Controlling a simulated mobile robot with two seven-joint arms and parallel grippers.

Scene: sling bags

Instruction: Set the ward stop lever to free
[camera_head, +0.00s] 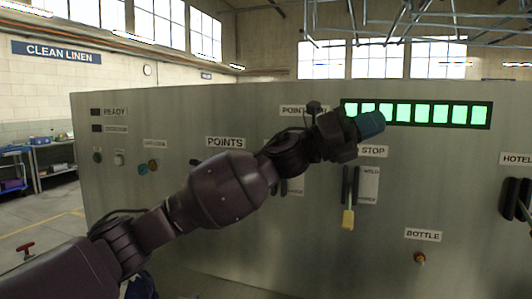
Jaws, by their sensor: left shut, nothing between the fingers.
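The ward stop lever (348,219) has a pale yellow handle and hangs low at its dark slot (350,183) in the grey panel. A label ending in STOP (374,151) sits above it, its left part hidden by my gripper. A light plate (369,184) with small words stands right of the slot; its upper word looks like HOLD and the lower one is too small to read. My left gripper (368,124), with blue-grey fingers, is shut and empty, above the lever and apart from its handle. My right gripper is not in view.
The wide metal panel (170,230) fills the middle. A green-lit display (433,113) is behind and right of my gripper. A dark HOTEL lever (515,199) is at the right edge, a BOTTLE knob (420,258) below. My left arm covers much of the POINTS controls.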

